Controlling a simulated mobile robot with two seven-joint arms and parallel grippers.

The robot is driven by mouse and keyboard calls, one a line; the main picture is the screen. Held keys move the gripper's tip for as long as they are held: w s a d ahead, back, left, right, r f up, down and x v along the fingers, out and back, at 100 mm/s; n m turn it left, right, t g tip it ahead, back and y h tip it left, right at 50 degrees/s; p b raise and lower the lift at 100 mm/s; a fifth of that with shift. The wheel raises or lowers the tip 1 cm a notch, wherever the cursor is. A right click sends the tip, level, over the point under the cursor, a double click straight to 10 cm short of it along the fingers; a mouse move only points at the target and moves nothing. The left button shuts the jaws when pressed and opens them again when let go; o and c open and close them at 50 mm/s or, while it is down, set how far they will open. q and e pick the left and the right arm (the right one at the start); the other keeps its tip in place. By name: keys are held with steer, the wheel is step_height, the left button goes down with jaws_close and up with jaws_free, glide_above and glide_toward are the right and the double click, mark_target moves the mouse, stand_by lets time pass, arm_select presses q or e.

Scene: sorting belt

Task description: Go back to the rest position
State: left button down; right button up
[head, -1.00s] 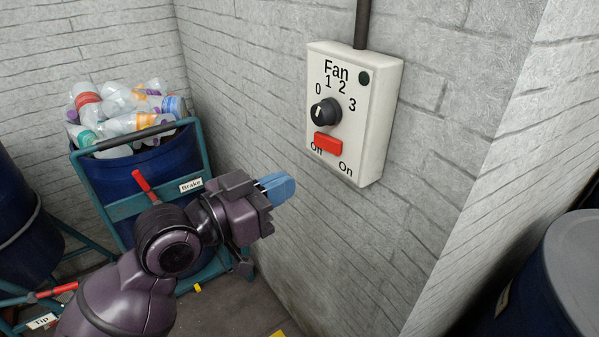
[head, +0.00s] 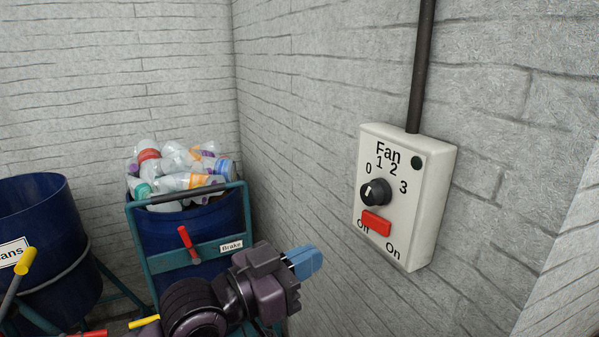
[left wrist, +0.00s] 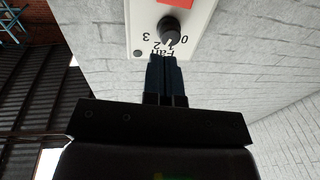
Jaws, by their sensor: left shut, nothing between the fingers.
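My left gripper (head: 304,262) is shut and empty, with its blue fingers together. In the head view it is at the lower middle, to the lower left of the fan box and apart from it. A red switch (head: 376,223) sits over the Off end of the slot. In the left wrist view the shut fingers (left wrist: 162,60) line up in front of the box (left wrist: 140,22) and its knob (left wrist: 169,28). My right gripper is not in view.
A blue bin (head: 170,231) full of plastic bottles stands in a teal cart with a red brake lever (head: 187,243), behind my left arm. Another blue bin (head: 40,225) stands at the left. A dark pipe (head: 421,70) runs up from the box.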

arm_select(q)
steer(key=w+a+f+n+t+y, duration=0.3)
steer(key=a+f+n+y, duration=0.15)
steer(key=a+f, duration=0.4)
steer(key=w+a+f+n+t+y, duration=0.25)
steer(key=a+f+y, duration=0.25)
steer(key=a+f, duration=0.35)
steer(key=s+a+f+n+g+y, duration=0.2)
steer(key=s+a+f, duration=0.4)
steer(key=s+f, duration=0.4)
steer(key=s+a+f+n+g+y, duration=0.1)
steer(key=s+a+f+y, duration=0.3)
steer(key=s+f, duration=0.7)
steer(key=shift+a+f+n+g, duration=0.4)
steer(key=shift+a+f+g, duration=0.3)
steer(key=shift+a, duration=0.3)
steer(key=shift+y, duration=0.25)
